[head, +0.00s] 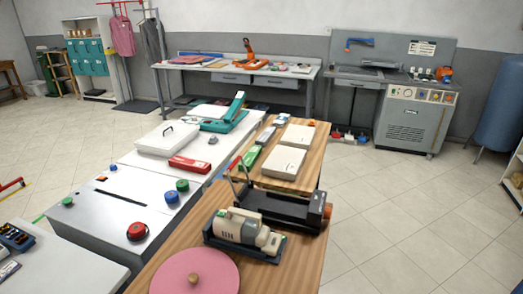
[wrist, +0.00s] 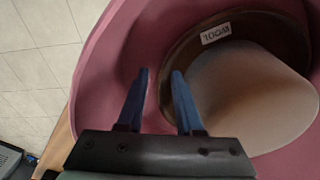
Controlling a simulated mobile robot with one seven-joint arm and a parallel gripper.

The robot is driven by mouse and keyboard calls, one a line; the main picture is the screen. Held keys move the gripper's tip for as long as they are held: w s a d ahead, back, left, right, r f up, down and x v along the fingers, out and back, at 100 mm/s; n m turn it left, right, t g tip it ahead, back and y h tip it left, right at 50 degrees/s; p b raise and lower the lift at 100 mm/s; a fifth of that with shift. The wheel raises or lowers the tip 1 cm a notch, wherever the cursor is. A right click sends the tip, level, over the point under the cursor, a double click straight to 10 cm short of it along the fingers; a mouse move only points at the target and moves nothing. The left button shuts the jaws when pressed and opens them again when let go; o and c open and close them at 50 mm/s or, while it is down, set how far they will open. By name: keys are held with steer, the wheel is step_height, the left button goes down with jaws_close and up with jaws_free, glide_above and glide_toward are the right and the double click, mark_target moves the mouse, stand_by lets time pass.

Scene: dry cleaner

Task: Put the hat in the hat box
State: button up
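A pink, rounded, rimmed thing (wrist: 98,70) fills much of the wrist view. A dark brown band (wrist: 200,50) with a small white label and a beige rounded part (wrist: 255,95) show within it. I take these as parts of the hat, but cannot tell whether the pink rim is its brim or the box wall. My gripper (wrist: 158,75) is open, its two blue fingers apart over the pink surface, left of the beige part. In the head view, a flat pink disc (head: 177,270) with a wooden knob, like a hat box lid, lies at the front of the wooden table.
A beige and grey machine (head: 240,230) and a black device (head: 280,208) stand behind the disc on the wooden table (head: 310,262). A white counter (head: 95,205) with coloured knobs runs along the left. Tiled floor (head: 410,225) is clear to the right.

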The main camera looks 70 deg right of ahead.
stand_by(0.3)
steer(key=r, duration=1.3)
steer(key=shift+s+a, duration=0.25)
